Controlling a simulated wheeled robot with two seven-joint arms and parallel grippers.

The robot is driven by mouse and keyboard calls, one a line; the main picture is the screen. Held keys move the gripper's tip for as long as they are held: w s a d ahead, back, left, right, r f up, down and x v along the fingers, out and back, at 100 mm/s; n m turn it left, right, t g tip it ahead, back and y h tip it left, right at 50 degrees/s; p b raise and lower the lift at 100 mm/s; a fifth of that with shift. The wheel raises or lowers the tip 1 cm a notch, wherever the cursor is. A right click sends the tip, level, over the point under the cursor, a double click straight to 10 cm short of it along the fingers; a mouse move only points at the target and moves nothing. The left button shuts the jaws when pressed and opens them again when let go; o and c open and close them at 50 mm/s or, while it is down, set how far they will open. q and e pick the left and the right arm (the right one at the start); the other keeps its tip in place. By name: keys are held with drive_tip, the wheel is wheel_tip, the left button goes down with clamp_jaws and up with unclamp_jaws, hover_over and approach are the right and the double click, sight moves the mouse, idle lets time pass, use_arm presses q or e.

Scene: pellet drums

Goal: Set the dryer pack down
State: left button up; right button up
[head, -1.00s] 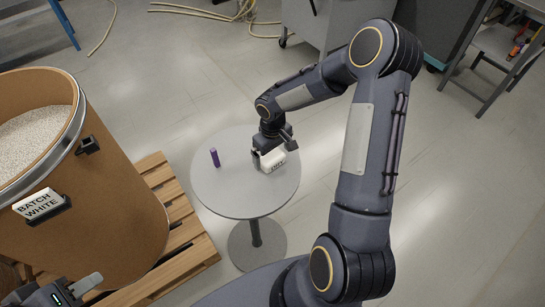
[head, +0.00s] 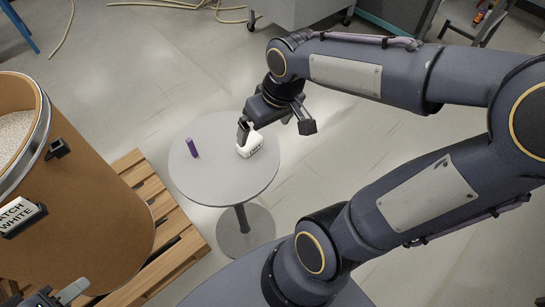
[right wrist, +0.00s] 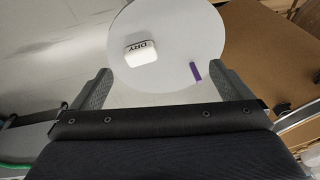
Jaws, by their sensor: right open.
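The dryer pack (head: 255,146), a small white block with dark lettering, rests on the round grey table (head: 222,188). It also shows in the right wrist view (right wrist: 140,52), lying apart from both fingers. My right gripper (head: 276,129) is open and empty, above the table's far right side. One finger overlaps the pack's left edge in the head view. In the right wrist view the open fingers (right wrist: 160,88) stand wide apart with nothing between them. My left gripper (head: 62,294) is only partly in view at the bottom left, and its jaw opening is not clear.
A brown drum of pale pellets (head: 75,205) with a "BATCH WHITE" label (head: 18,215) stands on a wooden pallet (head: 170,228) at left. A grey cabinet (head: 290,12) stands at the back. The tabletop's front is clear.

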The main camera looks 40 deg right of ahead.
drive_tip(key=s+a+m+t+y, duration=0.1)
drive_tip(key=s+a+t+y, duration=0.1)
drive_tip(key=s, duration=0.7)
drive_tip(key=a+t, duration=0.1)
drive_tip(key=a, duration=0.1)
drive_tip(key=shift+a+r+m, duration=0.3)
drive_tip(key=shift+a+r, duration=0.05)
drive_tip(key=shift+r, duration=0.05)
